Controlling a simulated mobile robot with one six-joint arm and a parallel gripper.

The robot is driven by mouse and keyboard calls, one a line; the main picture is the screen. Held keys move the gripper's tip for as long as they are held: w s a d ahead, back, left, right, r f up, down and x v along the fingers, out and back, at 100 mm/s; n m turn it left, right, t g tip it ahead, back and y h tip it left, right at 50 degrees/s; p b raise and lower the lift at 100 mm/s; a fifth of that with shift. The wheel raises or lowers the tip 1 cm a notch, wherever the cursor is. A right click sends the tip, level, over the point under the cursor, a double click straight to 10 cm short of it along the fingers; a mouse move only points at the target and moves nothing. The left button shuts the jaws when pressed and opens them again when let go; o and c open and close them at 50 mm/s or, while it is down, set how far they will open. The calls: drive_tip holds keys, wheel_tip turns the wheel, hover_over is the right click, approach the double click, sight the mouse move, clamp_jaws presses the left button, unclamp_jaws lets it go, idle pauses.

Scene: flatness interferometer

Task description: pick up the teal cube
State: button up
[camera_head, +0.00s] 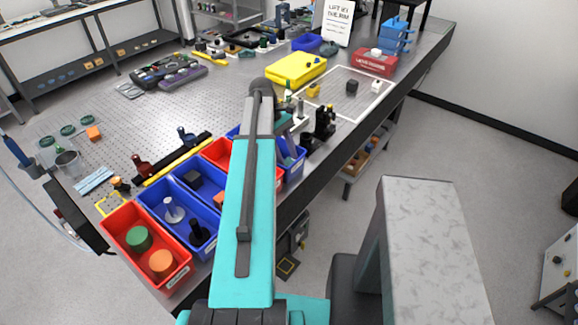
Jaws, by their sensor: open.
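I cannot make out a teal cube anywhere in the head view. The large teal shape running up the middle is my own arm, and it covers part of the bench and some of the bins. I cannot make out my gripper or its fingertips; the end of the arm is hidden behind the upper link or lost among the small parts beside it.
The perforated bench (112,143) is crowded. Red (131,214) and blue (148,192) bins line its front edge. A yellow case (297,66), a black cube (352,87) and a red box (374,63) are farther back.

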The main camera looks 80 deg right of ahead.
sight(289, 162)
drive_tip(key=shift+p+x, duration=0.55)
drive_tip(key=shift+x, duration=1)
drive_tip(key=shift+r, duration=0.1)
drive_tip(key=c, duration=1)
drive_tip(key=shift+r, duration=0.15)
drive_tip(key=shift+r+b, duration=1.8)
drive_tip(key=shift+r, duration=3.05)
